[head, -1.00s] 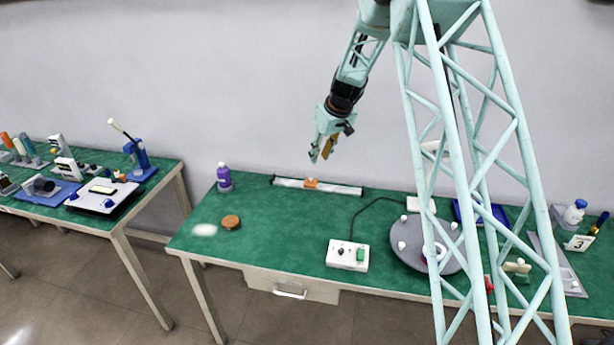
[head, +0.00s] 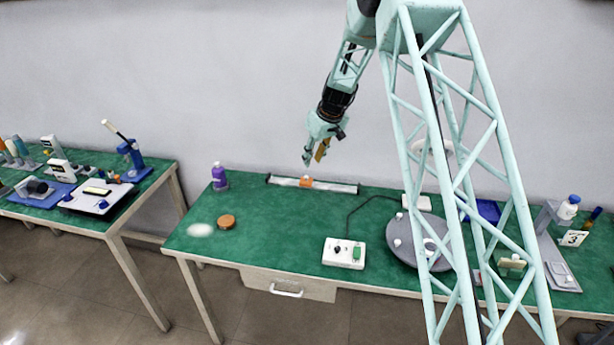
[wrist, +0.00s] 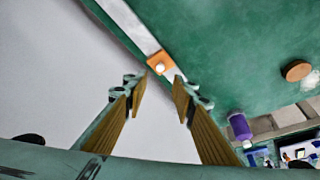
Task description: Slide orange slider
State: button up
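The orange slider (head: 306,181) sits on a pale rail (head: 340,187) along the back edge of the green table, near the middle of the rail. In the wrist view the orange slider (wrist: 159,63) is a small block with a round white knob on top, just beyond and between my fingertips. My gripper (head: 313,158) hangs above the slider, pointing down, and is apart from it. In the wrist view my gripper (wrist: 160,85) shows its two fingers spread with nothing between them.
A purple bottle (head: 219,176) stands left of the rail, and a brown round disc (head: 226,221) lies in front of it. A white control box (head: 344,253) with a cable and a grey round plate (head: 416,242) are farther right. The wall (head: 240,80) rises close behind the rail.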

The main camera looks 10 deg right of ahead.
aim_at(307, 177)
jog(key=shift+b+x, duration=0.5)
jog(key=shift+x, duration=5.05)
jog(key=shift+c, duration=0.5)
grip_shut()
